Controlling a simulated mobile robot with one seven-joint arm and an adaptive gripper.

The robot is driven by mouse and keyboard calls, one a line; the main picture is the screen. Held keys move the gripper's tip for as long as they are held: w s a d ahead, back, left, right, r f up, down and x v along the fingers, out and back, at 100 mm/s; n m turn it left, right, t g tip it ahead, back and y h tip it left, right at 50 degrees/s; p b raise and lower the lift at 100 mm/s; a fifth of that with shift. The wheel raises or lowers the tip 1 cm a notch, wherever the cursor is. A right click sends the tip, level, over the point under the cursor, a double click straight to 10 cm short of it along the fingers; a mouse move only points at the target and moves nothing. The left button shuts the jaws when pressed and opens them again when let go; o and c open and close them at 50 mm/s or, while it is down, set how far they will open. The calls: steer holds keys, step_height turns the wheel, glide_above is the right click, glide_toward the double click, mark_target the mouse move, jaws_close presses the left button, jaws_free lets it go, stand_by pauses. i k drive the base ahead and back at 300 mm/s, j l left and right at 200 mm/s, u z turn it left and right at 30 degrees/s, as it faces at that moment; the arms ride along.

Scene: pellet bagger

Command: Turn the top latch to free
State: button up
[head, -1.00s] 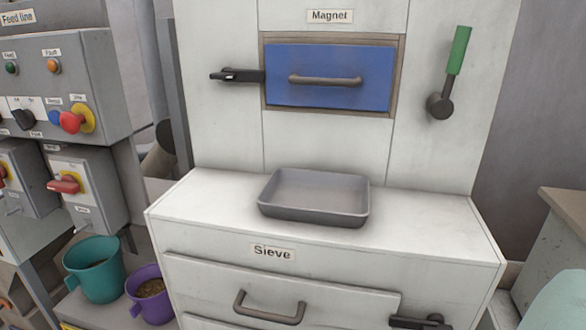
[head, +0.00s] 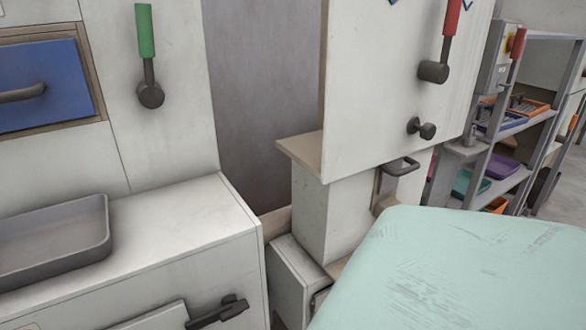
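A dark latch (head: 218,312) sits at the right end of the sieve drawer front, low in the head view, its arm lying roughly sideways with a slight tilt. The blue magnet drawer (head: 45,95) is cut off at the left edge, and the latch on its left side is out of view. I cannot tell from this frame which latch is the top one. My gripper is not in view.
A green-handled lever (head: 147,55) is on the white panel, and a red-handled lever (head: 442,45) and dark knob (head: 421,128) are on the right housing. A grey tray (head: 55,242) rests on the sieve top. A pale green surface blocks the lower right.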

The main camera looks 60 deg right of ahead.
mark_target(232, 306)
steer(key=z, duration=1.15)
steer(key=k+j+u, duration=0.1)
steer(key=k+j, duration=0.7)
steer(key=j, duration=0.15)
